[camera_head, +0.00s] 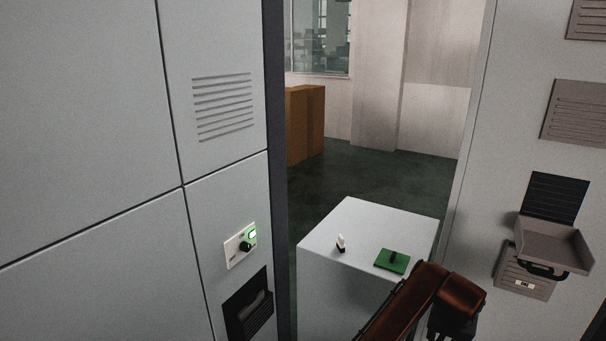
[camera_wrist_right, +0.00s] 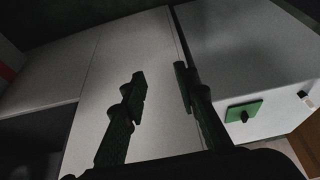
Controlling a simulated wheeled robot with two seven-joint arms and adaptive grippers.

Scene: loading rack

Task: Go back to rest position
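My right gripper (camera_wrist_right: 160,82) shows in the right wrist view with its two dark fingers apart and nothing between them. A pale panel surface lies behind the fingers. In the head view, my copper-coloured right arm (camera_head: 418,295) comes in at the bottom, in front of the white block. The gripper itself cannot be made out there. My left arm and gripper are in neither view.
A white block (camera_head: 350,225) carries a green plate with a black knob (camera_head: 392,261) and a small white-and-black piece (camera_head: 341,243). A grey cabinet with a green-lit switch panel (camera_head: 241,245) stands left. An open tray (camera_head: 553,243) juts from the right cabinet. Dark floor (camera_head: 400,185) lies beyond.

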